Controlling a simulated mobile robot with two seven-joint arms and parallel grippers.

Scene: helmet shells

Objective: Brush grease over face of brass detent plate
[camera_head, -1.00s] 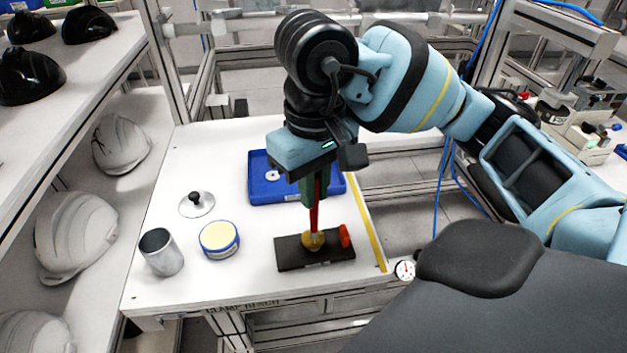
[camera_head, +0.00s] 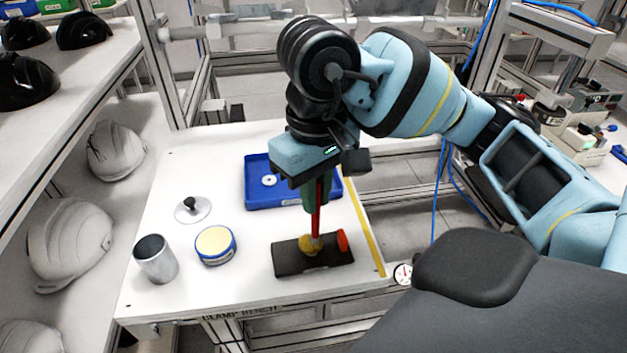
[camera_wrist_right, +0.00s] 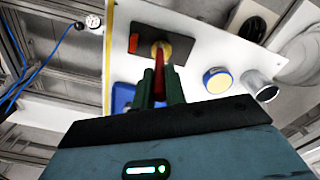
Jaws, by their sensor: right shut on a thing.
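My right gripper (camera_head: 317,190) is shut on the red handle of a brush (camera_head: 316,216) and points down over the bench. The brush's lower end meets a round brass plate (camera_head: 306,246), which sits on a dark block (camera_head: 290,262) with a red knob (camera_head: 342,240) at its right side. The brush tip is hard to make out against the brass. In the right wrist view the green fingers (camera_wrist_right: 161,88) flank the red handle (camera_wrist_right: 159,62), with the brass plate (camera_wrist_right: 165,50) beyond it. An open tin with a cream-coloured top (camera_head: 214,243) stands left of the block. My left gripper is not in view.
A metal cup (camera_head: 156,260) stands at the bench's left front. A round lid with a black knob (camera_head: 192,210) lies behind the tin. A blue tray (camera_head: 262,195) holding a small ring is behind the block. Shelves with helmet shells (camera_head: 66,242) stand at left.

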